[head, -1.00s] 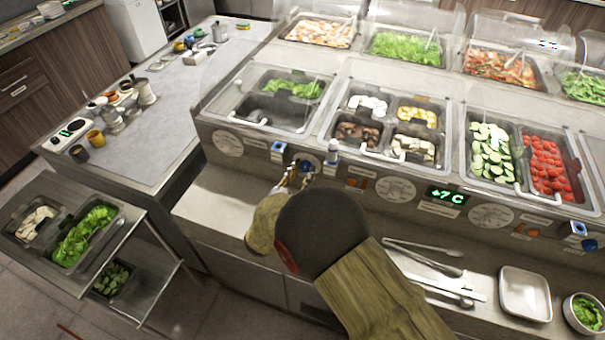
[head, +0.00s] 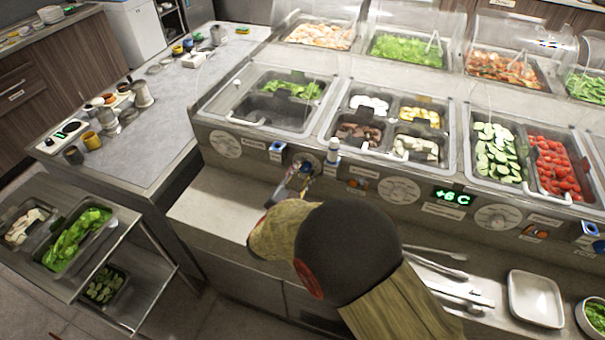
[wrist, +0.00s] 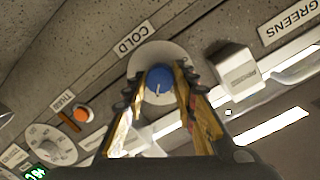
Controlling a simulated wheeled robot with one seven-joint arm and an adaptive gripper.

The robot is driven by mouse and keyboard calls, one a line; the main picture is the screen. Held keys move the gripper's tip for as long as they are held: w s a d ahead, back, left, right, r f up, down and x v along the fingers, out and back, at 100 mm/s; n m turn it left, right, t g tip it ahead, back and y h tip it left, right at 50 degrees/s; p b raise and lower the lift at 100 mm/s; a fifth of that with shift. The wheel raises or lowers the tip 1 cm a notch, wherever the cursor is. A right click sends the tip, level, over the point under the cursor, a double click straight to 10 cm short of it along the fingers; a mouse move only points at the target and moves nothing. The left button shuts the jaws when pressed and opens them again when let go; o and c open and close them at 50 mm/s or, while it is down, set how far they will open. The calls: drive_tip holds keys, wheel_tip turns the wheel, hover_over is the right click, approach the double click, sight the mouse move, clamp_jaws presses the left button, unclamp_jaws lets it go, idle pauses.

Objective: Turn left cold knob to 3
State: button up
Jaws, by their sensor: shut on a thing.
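The left cold knob (wrist: 159,78) is blue with a pale pointer line and sits on a round light plate under a COLD label (wrist: 133,39) in the wrist view. My gripper (wrist: 160,90) is shut on the knob, one finger on each side of it. In the head view my gripper (head: 299,176) reaches the counter's front panel, and the fingers and my arm hide most of the knob. The numbers around the knob are too small to read. A green display (head: 452,197) on the panel reads +6 C.
Tongs (head: 436,259) and a white tray (head: 535,298) lie on the ledge to the right of my arm. A white block (wrist: 235,68) sticks out of the panel near the knob. Food wells (head: 390,108) lie above the panel. The ledge left of my gripper is clear.

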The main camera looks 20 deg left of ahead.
idle(0.3)
drive_tip(key=o, duration=1.1)
drive_tip(key=shift+o, duration=0.3)
drive_tip(key=s+a+r, duration=0.1)
drive_tip(key=s, duration=1.1)
drive_tip(key=shift+w, duration=0.1)
